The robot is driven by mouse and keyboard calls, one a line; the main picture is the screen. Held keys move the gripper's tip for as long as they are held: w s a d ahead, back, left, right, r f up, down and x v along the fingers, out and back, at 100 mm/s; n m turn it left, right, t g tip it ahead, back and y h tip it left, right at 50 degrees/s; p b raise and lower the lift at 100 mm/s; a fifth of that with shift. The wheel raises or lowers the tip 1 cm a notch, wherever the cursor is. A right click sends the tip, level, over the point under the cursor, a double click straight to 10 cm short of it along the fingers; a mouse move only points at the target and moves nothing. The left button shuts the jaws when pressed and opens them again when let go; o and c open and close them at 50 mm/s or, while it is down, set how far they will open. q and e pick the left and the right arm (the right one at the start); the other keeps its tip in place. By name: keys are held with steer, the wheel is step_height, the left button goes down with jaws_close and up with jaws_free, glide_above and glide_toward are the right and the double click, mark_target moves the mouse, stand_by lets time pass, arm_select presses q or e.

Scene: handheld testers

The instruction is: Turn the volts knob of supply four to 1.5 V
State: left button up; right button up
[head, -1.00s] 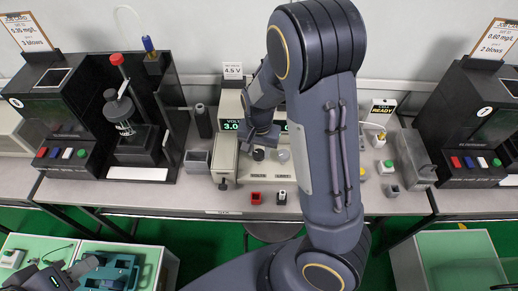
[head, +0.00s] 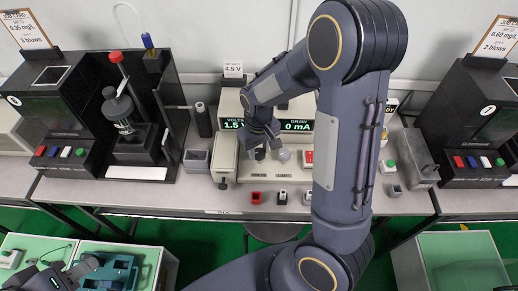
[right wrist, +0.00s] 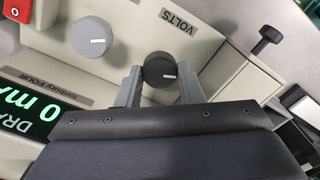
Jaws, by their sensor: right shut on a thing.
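Supply four (head: 282,172), a beige box on the bench, is partly hidden by my right arm in the head view. Its voltage display (head: 233,124) reads about 1.5, with the end covered; the draw display reads 0 mA. In the right wrist view the dark volts knob (right wrist: 160,68) sits between the two fingers of my right gripper (right wrist: 160,76), which is shut on it. The knob's white pointer mark faces right in that view. My left gripper (head: 52,279) is at the lower left of the head view, far from the supply; its jaws are unclear.
A grey knob (right wrist: 91,37) sits beside the volts knob, with a red switch (right wrist: 17,9) beyond it. A dark post knob (right wrist: 270,36) stands on the other side. Black tester stations (head: 60,110) flank the supply. Small red and black blocks (head: 256,198) lie in front.

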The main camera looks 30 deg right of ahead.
mark_target(259, 151)
steer(key=shift+n, duration=0.5)
steer(key=shift+w, duration=0.1)
steer(key=o, duration=1)
step_height(259, 151, up, 7)
steer(key=shift+f, duration=0.1)
steer(key=shift+r, duration=0.5)
